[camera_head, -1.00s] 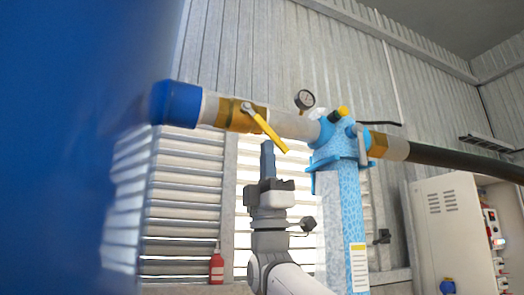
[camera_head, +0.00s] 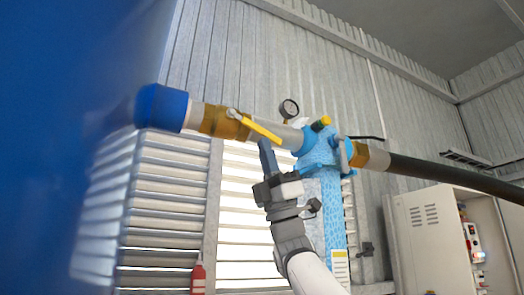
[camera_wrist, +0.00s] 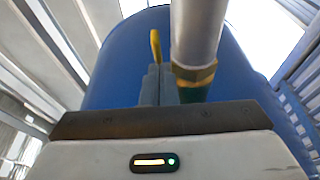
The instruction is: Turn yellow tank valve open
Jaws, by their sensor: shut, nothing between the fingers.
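The yellow valve handle (camera_head: 260,129) slants down and right from its pivot on a brass-coloured valve body (camera_head: 220,122) in the head view. It lies at a small angle to the pipe (camera_head: 283,135). My gripper (camera_head: 265,143) is shut and empty, its blue-grey fingers pointing up just below the handle's free end. I cannot tell if they touch it. In the wrist view the fingers (camera_wrist: 158,73) stand together, with the yellow handle (camera_wrist: 155,45) just beyond their tips. The pipe (camera_wrist: 197,32) runs close beside them on the right.
A blue tank (camera_head: 60,150) fills the left side. A pressure gauge (camera_head: 289,109) and a light blue patterned column (camera_head: 334,215) stand right of the gripper. A black hose (camera_head: 440,174) runs right above a grey cabinet (camera_head: 430,238). A red bottle (camera_head: 198,278) is low left.

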